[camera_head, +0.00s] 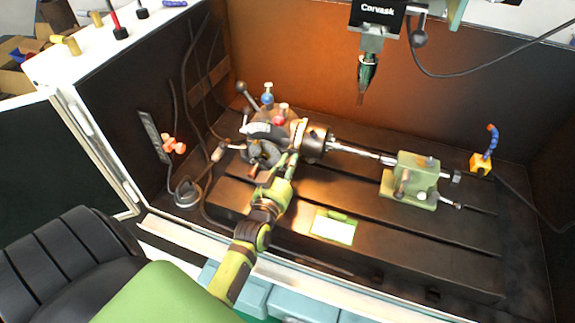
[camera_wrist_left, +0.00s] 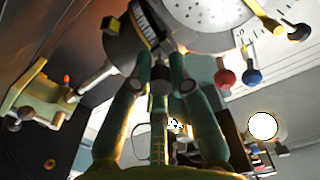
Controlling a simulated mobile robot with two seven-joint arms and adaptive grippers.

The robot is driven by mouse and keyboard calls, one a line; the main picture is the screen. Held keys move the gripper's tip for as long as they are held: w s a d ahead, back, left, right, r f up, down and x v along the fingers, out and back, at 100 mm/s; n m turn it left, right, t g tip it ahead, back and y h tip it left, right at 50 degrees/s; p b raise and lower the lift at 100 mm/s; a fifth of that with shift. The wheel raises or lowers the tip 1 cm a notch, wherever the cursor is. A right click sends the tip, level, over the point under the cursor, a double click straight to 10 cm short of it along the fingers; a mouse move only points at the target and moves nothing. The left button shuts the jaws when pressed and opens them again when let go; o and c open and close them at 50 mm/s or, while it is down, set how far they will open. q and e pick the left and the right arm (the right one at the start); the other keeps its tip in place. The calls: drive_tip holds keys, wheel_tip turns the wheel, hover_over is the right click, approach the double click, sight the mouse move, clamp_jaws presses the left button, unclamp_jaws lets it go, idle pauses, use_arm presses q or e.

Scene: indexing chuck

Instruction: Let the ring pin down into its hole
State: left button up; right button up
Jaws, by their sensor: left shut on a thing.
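The indexing chuck (camera_head: 316,143) sits on the dark slotted bed, with its dark round body and levers at the left end. My left gripper (camera_head: 279,166) reaches up to the front of the indexing head. In the left wrist view its green fingers (camera_wrist_left: 161,62) come close together at the edge of the graduated dial (camera_wrist_left: 205,14). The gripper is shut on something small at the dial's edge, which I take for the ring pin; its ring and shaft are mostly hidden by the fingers. The hole is hidden too. My right gripper is not in view.
A metal bar (camera_head: 355,150) runs from the chuck to the green tailstock (camera_head: 416,176). A drill spindle (camera_head: 367,72) hangs above. A red knob (camera_wrist_left: 224,78) and a blue knob (camera_wrist_left: 252,75) stand beside the dial. The front bed is mostly clear.

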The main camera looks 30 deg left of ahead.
use_arm(q)
drive_tip(key=shift+w+a+r, duration=0.1)
drive_tip(key=shift+w+r, duration=0.05)
drive_tip(key=shift+w, duration=0.1)
idle(0.3)
drive_tip(key=shift+w, duration=0.4)
drive_tip(key=o, duration=0.7)
drive_tip(key=shift+s, duration=0.1)
drive_tip(key=shift+p+v, duration=0.5)
drive_tip(key=shift+v, duration=0.35)
drive_tip(key=p+v, duration=0.1)
drive_tip(key=v, duration=0.3)
drive_tip(key=shift+s, duration=0.15)
